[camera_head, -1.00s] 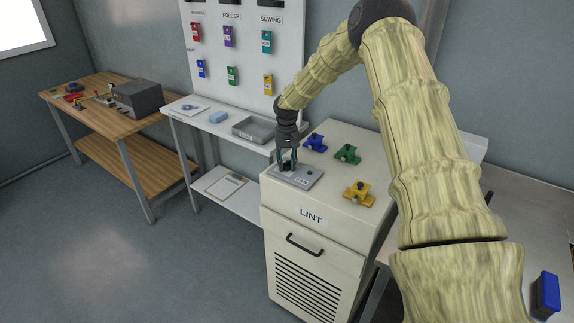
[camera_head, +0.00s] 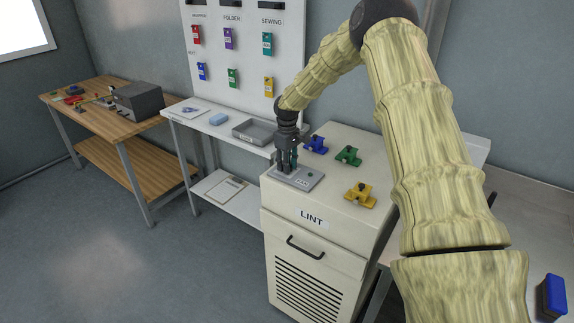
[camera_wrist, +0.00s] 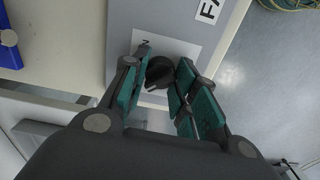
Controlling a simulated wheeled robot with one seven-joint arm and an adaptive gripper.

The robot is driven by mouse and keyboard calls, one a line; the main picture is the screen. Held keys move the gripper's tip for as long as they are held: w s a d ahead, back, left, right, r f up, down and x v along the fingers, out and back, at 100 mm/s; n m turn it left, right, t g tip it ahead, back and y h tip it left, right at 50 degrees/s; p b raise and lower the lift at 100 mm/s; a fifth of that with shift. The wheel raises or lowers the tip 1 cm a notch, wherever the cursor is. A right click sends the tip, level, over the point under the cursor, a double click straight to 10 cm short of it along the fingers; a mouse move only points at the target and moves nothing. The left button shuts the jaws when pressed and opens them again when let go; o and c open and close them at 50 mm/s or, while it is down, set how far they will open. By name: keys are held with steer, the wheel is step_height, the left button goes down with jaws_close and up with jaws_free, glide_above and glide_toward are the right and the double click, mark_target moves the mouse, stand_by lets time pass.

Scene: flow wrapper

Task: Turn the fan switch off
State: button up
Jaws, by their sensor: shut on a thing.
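The fan switch is a dark round knob (camera_wrist: 159,73) on a light label, set on a grey plate (camera_head: 310,181) on top of the cream LINT cabinet (camera_head: 287,221). The wrist view shows the knob between my gripper's teal finger pads, with part of a label reading "FA" beside it. My gripper (camera_head: 288,168) points down over the plate's left part and is shut on the knob; it also shows in the wrist view (camera_wrist: 160,80). In the head view the fingers hide the knob.
Blue (camera_head: 316,144), green (camera_head: 348,156) and yellow (camera_head: 359,195) clamp-like parts stand on the cabinet behind and right of the plate. A grey tray (camera_head: 252,131) lies on the white bench at left. A board with coloured tags (camera_head: 228,38) stands behind.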

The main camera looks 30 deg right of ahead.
steer(key=shift+d+n, duration=0.1)
steer(key=shift+n, duration=0.2)
stand_by(0.4)
steer(key=o, duration=1)
steer(key=shift+s+d, duration=0.1)
step_height(320, 180, up, 12)
stand_by(0.3)
